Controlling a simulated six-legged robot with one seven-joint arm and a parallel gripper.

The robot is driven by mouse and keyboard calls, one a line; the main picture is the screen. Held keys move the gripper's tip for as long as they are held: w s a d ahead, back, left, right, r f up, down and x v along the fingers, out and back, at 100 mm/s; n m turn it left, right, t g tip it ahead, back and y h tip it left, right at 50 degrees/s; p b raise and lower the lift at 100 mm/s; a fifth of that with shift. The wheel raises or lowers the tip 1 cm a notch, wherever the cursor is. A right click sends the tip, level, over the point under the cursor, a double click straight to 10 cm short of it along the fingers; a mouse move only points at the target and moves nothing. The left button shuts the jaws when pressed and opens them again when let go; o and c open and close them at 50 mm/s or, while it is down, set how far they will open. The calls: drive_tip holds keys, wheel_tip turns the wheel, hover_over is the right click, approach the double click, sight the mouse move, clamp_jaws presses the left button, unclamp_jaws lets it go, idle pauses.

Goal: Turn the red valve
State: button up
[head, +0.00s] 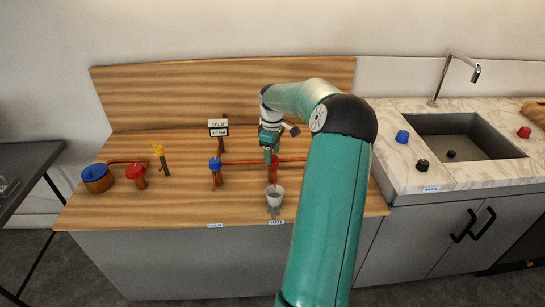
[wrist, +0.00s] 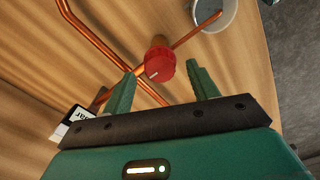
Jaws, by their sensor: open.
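A red valve knob (wrist: 158,65) with a white mark on its face sits on copper piping in the wrist view. In the head view the red valve (head: 274,174) is mostly hidden below my gripper (head: 270,153). My gripper also shows in the wrist view (wrist: 162,72), open, with one finger on each side of the knob. Gaps show between the knob and both fingers, and I cannot tell their exact height over it.
A white cup (head: 275,196) stands just in front of the red valve. Another red knob (head: 135,171), a blue-topped pot (head: 96,178) and a yellow handle (head: 159,151) stand farther left.

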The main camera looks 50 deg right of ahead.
drive_tip(key=shift+f, duration=1.1)
drive_tip(key=shift+c, duration=0.5)
drive_tip(key=c, duration=0.9)
